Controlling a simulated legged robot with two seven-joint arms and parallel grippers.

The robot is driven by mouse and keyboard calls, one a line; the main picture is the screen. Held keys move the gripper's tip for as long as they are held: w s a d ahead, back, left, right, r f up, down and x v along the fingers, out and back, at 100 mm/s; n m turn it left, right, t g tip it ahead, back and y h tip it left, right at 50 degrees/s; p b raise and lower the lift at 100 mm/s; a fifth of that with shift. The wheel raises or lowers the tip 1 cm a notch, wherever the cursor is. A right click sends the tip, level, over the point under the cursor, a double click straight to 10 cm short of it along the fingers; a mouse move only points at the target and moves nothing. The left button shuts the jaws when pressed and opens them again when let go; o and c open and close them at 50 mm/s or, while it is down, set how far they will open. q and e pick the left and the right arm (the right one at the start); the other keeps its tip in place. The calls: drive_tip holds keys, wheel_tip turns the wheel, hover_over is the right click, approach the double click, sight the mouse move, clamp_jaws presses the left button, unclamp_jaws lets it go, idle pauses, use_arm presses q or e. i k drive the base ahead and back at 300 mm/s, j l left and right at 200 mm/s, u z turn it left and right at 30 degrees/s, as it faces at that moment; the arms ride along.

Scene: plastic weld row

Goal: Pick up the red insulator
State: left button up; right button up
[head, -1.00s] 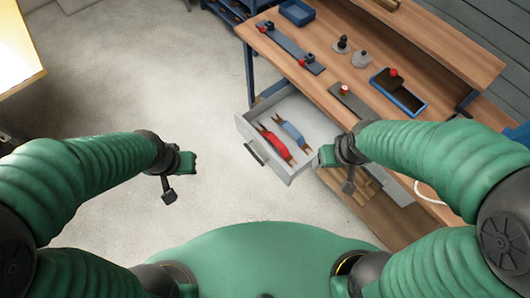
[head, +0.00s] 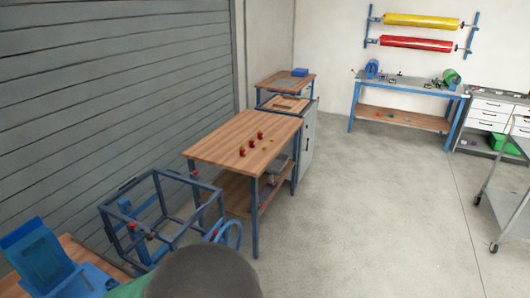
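The red insulator is not visible in the head view now. Neither my left nor my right gripper is in view. Only a dark rounded part and a bit of green at the bottom edge show, which look like parts of my own body. The open drawer is also out of view.
A wooden table (head: 225,140) with several small red items stands left of centre. A blue metal frame (head: 160,215) is nearer. A blue workbench (head: 408,85) stands below yellow and red rolls (head: 420,22). A grey cart (head: 508,195) is at right. The middle floor is clear.

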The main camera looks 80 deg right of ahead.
sight(243, 152)
drive_tip(key=z, duration=2.6)
drive_tip(key=i+l+z, duration=0.35)
drive_tip(key=i, duration=0.3)
drive_tip(key=i+l+z, duration=0.35)
drive_tip(key=i, duration=0.3)
drive_tip(key=i+j+z, duration=0.1)
drive_tip(key=i+z, duration=0.25)
drive_tip(key=i, duration=0.35)
drive_tip(key=i+u, duration=0.2)
drive_tip(key=i, duration=0.3)
drive_tip(key=i+l+u, duration=0.15)
drive_tip(key=i, duration=0.3)
drive_tip(key=i+l+u, duration=0.2)
drive_tip(key=i, duration=0.3)
